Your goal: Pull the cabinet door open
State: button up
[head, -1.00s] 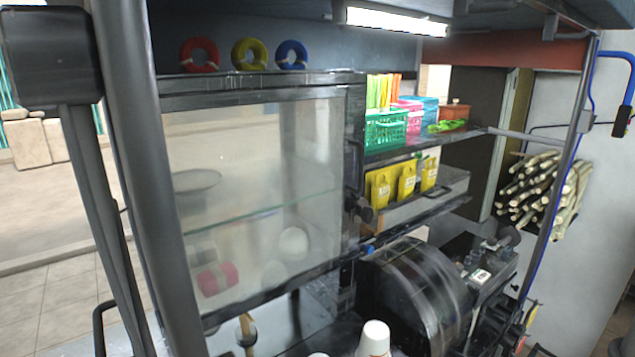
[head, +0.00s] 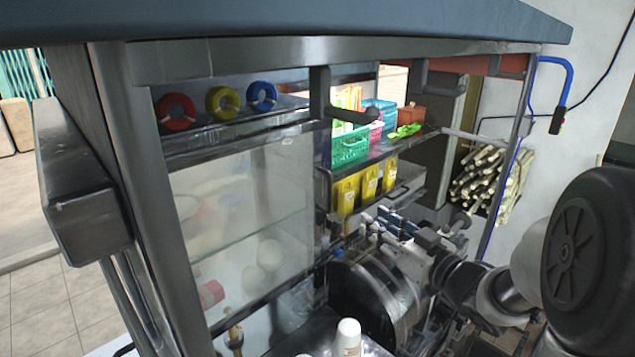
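The cabinet door (head: 240,205) is a glass panel in a dark frame, at the left centre of the head view. It looks closed. Pale round objects and a red item show dimly behind the glass. My gripper (head: 372,230) reaches in from the right and is just right of the door's right edge, by the lower shelf. A clear contact with the door or its handle cannot be seen. The fingers are small and blend with the clutter behind, so their opening is unclear. The door handle is hard to make out beside the gripper.
Green basket (head: 350,148) and yellow packets (head: 370,182) are on the right shelves. A dark round drum (head: 362,298) and white bottle (head: 348,338) are below. Sugarcane stalks (head: 485,180) lean at right.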

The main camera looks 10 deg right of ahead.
aim_at(331, 192)
jog(key=p+x, duration=0.1)
jog(key=x, duration=1.6)
jog(key=shift+w+a, duration=0.1)
jog(key=shift+a, duration=0.1)
jog(key=shift+c, duration=0.3)
grip_shut()
